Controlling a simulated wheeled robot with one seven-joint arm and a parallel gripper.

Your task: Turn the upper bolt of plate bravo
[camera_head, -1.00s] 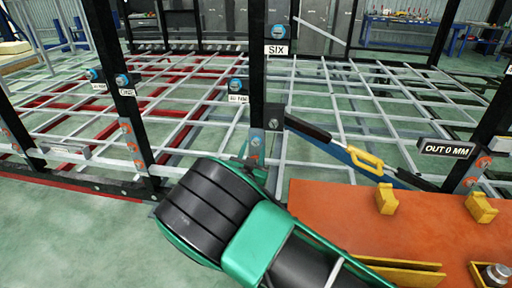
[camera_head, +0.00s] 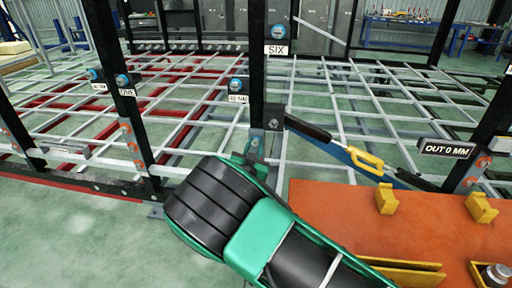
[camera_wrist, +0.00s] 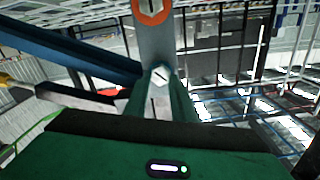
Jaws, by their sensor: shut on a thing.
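My gripper (camera_head: 254,150) is green with a black ribbed wrist and reaches up to the foot of the black post marked SIX. In the wrist view, its green fingers (camera_wrist: 160,100) are shut on a pale hex bolt head (camera_wrist: 158,76) with a dark line across it. The bolt sits on a grey plate (camera_wrist: 155,40). A second bolt with an orange ring (camera_wrist: 150,8) shows on the same plate, apart from the fingers. In the head view, the plate (camera_head: 272,140) is mostly hidden behind my gripper. No name is readable on it.
A blue brace (camera_head: 340,150) with a yellow handle (camera_head: 366,160) runs right from the post. An orange table (camera_head: 400,220) with yellow blocks stands at the right. Another post with bolted plates (camera_head: 130,130) stands left. Green floor (camera_head: 70,230) is open at front left.

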